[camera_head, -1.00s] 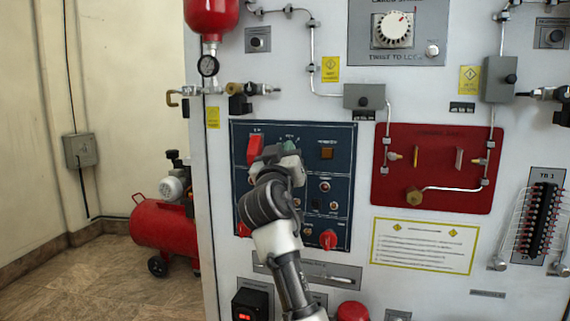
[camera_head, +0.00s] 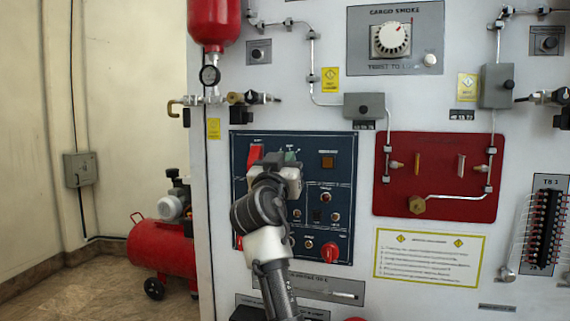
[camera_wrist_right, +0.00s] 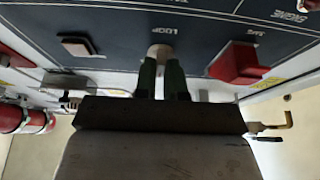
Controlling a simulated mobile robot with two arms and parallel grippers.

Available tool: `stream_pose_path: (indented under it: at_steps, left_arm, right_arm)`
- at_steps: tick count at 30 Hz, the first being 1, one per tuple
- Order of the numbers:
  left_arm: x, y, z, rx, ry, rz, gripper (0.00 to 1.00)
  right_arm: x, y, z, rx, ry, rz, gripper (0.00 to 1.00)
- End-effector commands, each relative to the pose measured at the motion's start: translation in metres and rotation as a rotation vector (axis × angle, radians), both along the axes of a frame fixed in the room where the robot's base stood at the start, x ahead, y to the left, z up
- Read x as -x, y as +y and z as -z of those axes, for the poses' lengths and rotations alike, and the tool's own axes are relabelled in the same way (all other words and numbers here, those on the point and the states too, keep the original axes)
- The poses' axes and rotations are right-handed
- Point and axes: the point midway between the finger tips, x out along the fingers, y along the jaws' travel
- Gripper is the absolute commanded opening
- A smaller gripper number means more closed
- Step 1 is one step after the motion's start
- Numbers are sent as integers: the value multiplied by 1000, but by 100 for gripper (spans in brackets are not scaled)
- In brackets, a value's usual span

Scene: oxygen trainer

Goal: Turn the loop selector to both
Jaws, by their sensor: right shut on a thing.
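The loop selector (camera_wrist_right: 159,51) is a small pale knob under the "LOOP" label on the dark blue panel (camera_head: 345,200) in the right wrist view. My right gripper (camera_wrist_right: 162,72) has its two dark green fingers on either side of it, shut on the knob. In the head view my right gripper (camera_head: 291,157) reaches the upper part of the blue panel and hides most of the selector. Its pointing direction cannot be read. My left gripper is in neither view.
A red switch (camera_head: 255,152) sits close left of my gripper, and an amber button (camera_head: 327,162) is to its right. A red knob (camera_head: 329,252) is lower on the panel. A red plate (camera_head: 450,150) with fittings is further right. A red compressor (camera_head: 160,247) stands on the floor at left.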

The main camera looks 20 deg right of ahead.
Motion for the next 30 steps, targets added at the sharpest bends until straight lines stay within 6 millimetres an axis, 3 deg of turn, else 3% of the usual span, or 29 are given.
stream_pose_path:
  at_steps: [1, 8, 9, 13, 30]
  left_arm:
    - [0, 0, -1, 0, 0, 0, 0]
    - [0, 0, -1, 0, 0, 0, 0]
    - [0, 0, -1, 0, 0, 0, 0]
    - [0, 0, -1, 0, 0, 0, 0]
    - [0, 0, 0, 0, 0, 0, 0]
  right_arm:
    - [1, -2, -7, 4, -12, 1, 0]
    - [2, -2, -7, 4, -13, 1, 0]
    - [2, -2, -7, 4, -13, 1, 16]
    - [1, -2, -6, 3, -10, 2, 36]
    - [0, -1, -2, 1, -3, 1, 36]
